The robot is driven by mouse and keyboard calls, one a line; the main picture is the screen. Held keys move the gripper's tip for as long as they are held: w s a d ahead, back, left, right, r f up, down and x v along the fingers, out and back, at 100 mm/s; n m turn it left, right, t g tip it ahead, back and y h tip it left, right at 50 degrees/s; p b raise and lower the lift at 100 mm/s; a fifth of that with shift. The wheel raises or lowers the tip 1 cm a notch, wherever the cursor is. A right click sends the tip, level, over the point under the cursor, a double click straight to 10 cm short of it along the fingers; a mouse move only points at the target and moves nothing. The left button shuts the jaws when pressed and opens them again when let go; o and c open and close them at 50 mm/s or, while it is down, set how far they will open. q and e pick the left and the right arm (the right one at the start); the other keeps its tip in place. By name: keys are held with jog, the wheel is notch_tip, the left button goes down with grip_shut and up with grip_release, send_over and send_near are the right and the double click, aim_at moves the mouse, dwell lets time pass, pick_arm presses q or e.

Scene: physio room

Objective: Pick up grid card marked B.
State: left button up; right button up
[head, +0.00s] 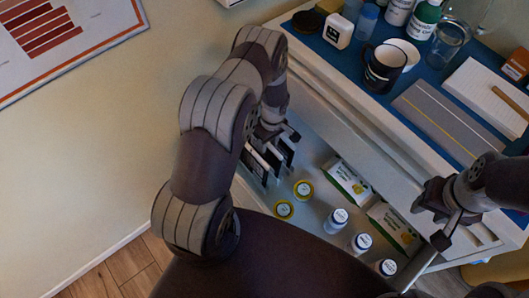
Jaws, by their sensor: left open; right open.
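Several dark cards with pale edges (259,163) stand on edge at the left end of the open drawer (310,215). I cannot read any letter on them, so I cannot tell which is card B. My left gripper (278,139) is open, right above and beside the cards; the arm hides part of them, and I cannot tell whether it touches one. My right gripper (428,225) is open at the right end of the drawer, near its front edge.
The drawer also holds two yellow-rimmed jars (303,188), several white bottles (336,221) and green-white boxes (347,181). The blue cabinet top (365,93) behind carries a black mug (384,67), bottles and a grey board (437,122). A wall stands at left.

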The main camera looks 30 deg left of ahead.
aim_at(272, 156)
pick_arm(q)
jog(key=f, duration=0.2)
jog(key=f+b, duration=0.1)
jog(key=f, duration=0.1)
jog(key=shift+s+f, duration=0.2)
jog(key=shift+f, duration=0.05)
grip_shut()
